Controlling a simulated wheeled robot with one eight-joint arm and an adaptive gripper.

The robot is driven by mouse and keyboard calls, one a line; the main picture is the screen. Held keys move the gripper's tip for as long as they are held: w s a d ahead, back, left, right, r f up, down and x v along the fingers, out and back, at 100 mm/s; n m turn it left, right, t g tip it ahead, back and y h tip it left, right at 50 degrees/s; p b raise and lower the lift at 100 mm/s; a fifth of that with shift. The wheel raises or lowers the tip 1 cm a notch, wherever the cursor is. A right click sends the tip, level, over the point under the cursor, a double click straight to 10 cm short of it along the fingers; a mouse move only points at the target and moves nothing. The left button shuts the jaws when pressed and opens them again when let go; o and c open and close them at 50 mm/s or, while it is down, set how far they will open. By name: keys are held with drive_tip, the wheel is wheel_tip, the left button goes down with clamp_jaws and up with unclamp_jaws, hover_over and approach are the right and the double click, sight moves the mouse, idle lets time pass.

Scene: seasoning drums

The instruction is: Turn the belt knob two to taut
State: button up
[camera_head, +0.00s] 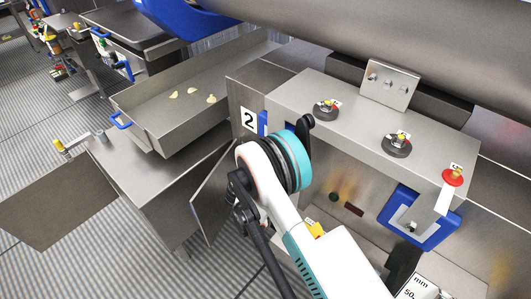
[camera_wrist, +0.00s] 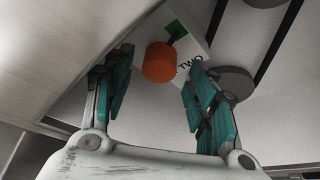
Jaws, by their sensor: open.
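In the wrist view, an orange knob (camera_wrist: 159,62) with a short dark pointer sits in front of a white label plate (camera_wrist: 198,50). The plate has a green patch, and the word "TWO" is readable on it. My gripper (camera_wrist: 158,58) has its two teal fingers spread, one to each side of the knob in this view. A gap shows between each finger and the knob; how far the knob lies beyond the fingertips is hard to tell. In the head view, my arm hides the knob, and I cannot make out the gripper's fingers.
Two dark dials (camera_head: 326,111) (camera_head: 397,146) and a red button (camera_head: 453,176) sit on the steel top. An open door panel (camera_head: 212,195) stands left of my arm. A tray (camera_head: 150,124) holds pale pieces.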

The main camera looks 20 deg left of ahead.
drive_tip(key=v, duration=0.6)
idle(0.5)
